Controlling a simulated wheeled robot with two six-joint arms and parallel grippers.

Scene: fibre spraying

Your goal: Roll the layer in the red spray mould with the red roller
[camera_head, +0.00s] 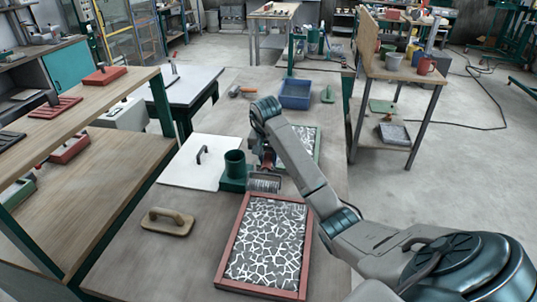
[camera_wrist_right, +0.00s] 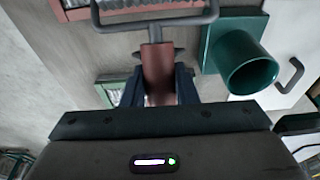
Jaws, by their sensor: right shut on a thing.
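The red spray mould (camera_head: 219,262) lies flat on the table at the front, a red frame around a dark bed with a white web-like fibre layer (camera_head: 268,245). Its edge shows at the top of the right wrist view (camera_wrist_right: 62,12). My right gripper (camera_head: 264,156) is shut on the red handle (camera_wrist_right: 157,72) of the red roller. The roller's ribbed metal drum (camera_head: 264,184) is just beyond the mould's far edge, near its left half. I cannot tell its height above the table. My left gripper is not in view.
A green cup on a base (camera_head: 235,167) stands close left of the roller, beside a white lidded board (camera_head: 203,172). A wooden float (camera_head: 168,222) lies left of the mould. A green-framed mould (camera_head: 317,150) is behind my arm. A blue bin (camera_head: 295,94) stands at the back.

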